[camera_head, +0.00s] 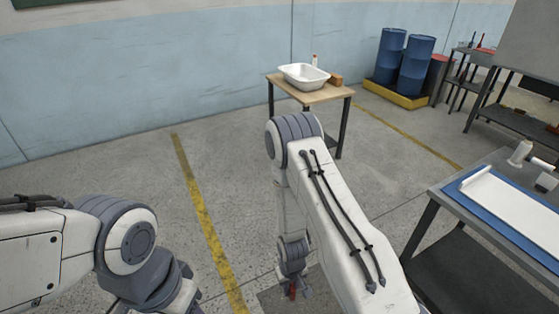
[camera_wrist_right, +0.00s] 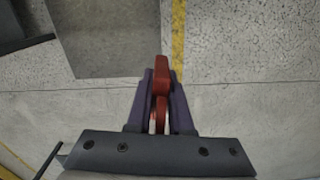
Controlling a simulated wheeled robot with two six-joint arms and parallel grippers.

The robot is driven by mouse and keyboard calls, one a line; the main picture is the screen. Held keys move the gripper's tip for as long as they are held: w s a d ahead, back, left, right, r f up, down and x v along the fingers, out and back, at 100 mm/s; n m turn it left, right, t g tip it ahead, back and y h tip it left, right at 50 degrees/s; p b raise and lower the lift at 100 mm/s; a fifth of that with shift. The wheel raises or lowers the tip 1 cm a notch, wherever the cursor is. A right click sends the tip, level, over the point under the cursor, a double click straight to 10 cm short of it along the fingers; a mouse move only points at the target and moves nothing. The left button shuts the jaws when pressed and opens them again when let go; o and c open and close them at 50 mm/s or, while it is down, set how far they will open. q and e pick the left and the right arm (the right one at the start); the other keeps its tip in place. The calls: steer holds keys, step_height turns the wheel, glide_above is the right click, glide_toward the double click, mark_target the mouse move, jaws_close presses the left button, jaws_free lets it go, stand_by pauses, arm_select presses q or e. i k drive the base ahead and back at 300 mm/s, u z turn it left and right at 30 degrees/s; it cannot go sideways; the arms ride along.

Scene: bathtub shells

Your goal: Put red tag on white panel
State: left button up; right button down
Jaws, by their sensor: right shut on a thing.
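My right gripper (camera_head: 294,286) hangs low over the floor in the head view, well left of the workbench. In the right wrist view its two dark fingers (camera_wrist_right: 160,100) are shut on the red tag (camera_wrist_right: 161,76), which sticks out past the fingertips. A bit of the red tag (camera_head: 292,292) also shows in the head view. The white panel (camera_head: 505,207) lies on a blue mat (camera_head: 458,188) on the workbench at the right, apart from the gripper. My left arm shows at the lower left, but its gripper is outside the frame.
The workbench (camera_head: 432,192) also bears a cream-coloured object (camera_head: 520,153) at its back edge. A small wooden table (camera_head: 318,95) with a white tub (camera_head: 304,76) stands farther back. Blue drums (camera_head: 416,66) stand behind on a yellow pallet. Open floor lies left of the workbench.

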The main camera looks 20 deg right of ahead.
mark_target(503, 199)
steer(key=z, duration=0.85)
steer(key=i, duration=1)
steer(key=z, duration=0.95)
